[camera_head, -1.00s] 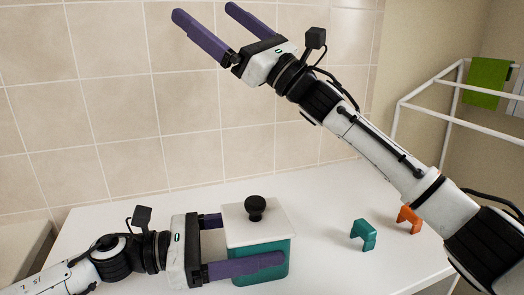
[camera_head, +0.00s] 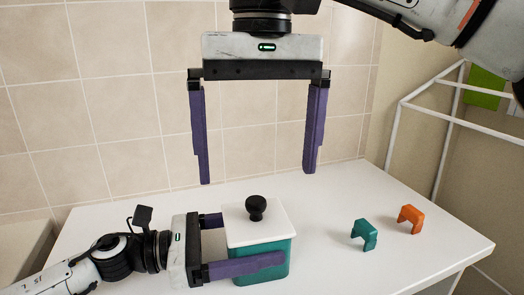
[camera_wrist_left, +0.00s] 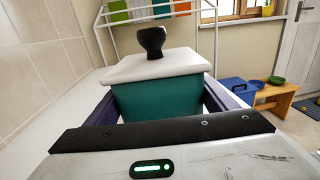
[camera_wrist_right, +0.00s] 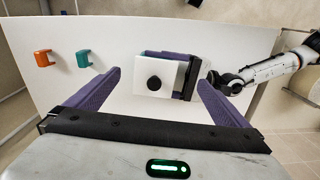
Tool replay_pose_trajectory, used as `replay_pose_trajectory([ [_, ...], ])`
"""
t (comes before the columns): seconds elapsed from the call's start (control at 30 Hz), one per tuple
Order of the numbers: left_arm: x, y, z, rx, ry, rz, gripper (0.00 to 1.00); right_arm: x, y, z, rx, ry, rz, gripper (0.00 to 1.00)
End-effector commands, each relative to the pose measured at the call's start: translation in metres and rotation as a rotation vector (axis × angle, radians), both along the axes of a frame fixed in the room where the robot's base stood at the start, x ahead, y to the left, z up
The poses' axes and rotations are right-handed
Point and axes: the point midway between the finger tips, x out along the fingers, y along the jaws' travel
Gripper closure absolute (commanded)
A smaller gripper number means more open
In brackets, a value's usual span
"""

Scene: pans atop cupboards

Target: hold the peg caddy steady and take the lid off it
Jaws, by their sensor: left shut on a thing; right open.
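The peg caddy (camera_head: 262,262) is a teal box on the white worktop, and it also shows in the left wrist view (camera_wrist_left: 155,98). Its white lid (camera_head: 245,232) with a black knob (camera_head: 256,207) sits on top. My left gripper (camera_head: 245,243) is shut on the caddy, one finger on each side, below the lid. In the left wrist view the lid (camera_wrist_left: 150,67) lies above the fingers. My right gripper (camera_head: 257,178) is open and empty, pointing down above the caddy. In the right wrist view the knob (camera_wrist_right: 155,82) shows between its fingers, some distance off.
A teal clip-shaped piece (camera_head: 364,234) and an orange one (camera_head: 411,218) stand on the white worktop (camera_head: 400,262) right of the caddy. A tiled wall (camera_head: 110,100) is behind. A white rack (camera_head: 432,110) stands at the right.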

Motion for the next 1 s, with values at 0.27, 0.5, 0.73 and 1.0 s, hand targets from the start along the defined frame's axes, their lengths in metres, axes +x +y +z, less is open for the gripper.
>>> replay_pose_trajectory([
  [0.27, 0.0, 0.0, 0.0, 0.0, -0.001, 0.0, 0.62, 0.001, -0.006, -0.027, -0.03, -0.009, -0.003, 0.0],
  [0.5, 0.0, 0.0, 0.0, 0.0, -0.001, 0.0, 0.62, 0.0, -0.006, -0.074, -0.026, -0.008, -0.004, 0.0],
  [0.73, 0.0, 0.0, 0.0, 0.0, -0.001, 0.0, 0.62, 0.001, -0.005, -0.107, -0.025, -0.009, -0.003, 0.0],
  [1.0, 0.0, 0.0, 0.0, 0.0, -0.001, 0.0, 0.62, 0.001, -0.005, -0.118, -0.022, -0.01, -0.004, 0.0],
])
